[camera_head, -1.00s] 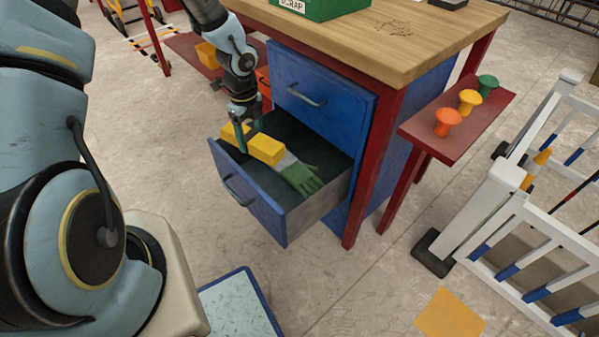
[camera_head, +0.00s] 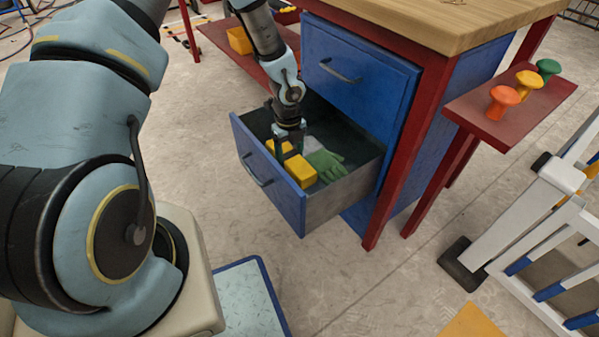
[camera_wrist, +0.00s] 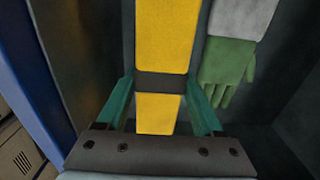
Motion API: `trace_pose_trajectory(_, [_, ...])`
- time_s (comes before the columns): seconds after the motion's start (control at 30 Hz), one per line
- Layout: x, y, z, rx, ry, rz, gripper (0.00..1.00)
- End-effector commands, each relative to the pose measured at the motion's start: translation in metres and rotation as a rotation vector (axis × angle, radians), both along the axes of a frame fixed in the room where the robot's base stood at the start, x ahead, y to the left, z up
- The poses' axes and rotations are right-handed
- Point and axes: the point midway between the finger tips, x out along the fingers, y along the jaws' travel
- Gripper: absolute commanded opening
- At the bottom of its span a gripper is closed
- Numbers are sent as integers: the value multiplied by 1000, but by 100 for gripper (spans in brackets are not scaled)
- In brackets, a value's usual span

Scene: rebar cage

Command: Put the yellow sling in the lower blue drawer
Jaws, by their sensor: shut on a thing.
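The lower blue drawer (camera_head: 275,193) is pulled open under the workbench. My gripper (camera_head: 287,152) is down inside it, shut on the yellow sling (camera_head: 299,171). In the wrist view the yellow sling (camera_wrist: 166,40) is a flat yellow bundle with a dark band, lying between the two teal fingers of my gripper (camera_wrist: 160,105). The sling is inside the drawer walls, close to the front panel. I cannot tell whether it touches the drawer floor.
A green and grey glove (camera_head: 325,163) lies in the drawer beside the sling. The upper blue drawer (camera_head: 355,80) is shut. A red shelf (camera_head: 515,112) with several coloured knobs juts out at the right. A white barrier (camera_head: 500,215) stands farther right.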

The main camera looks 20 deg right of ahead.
Motion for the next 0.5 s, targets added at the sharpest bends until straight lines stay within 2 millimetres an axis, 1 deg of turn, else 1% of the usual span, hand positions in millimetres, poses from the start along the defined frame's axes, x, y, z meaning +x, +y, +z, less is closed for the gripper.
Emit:
trace_pose_trajectory(0.03, [-1,0,-12,1,1,-1,0])
trace_pose_trajectory(0.1, [0,-1,-24,0,0,0,0])
trace_pose_trajectory(0.33, [0,0,-43,-1,0,0,0])
trace_pose_trajectory(0.5, [0,0,-66,0,0,1,0])
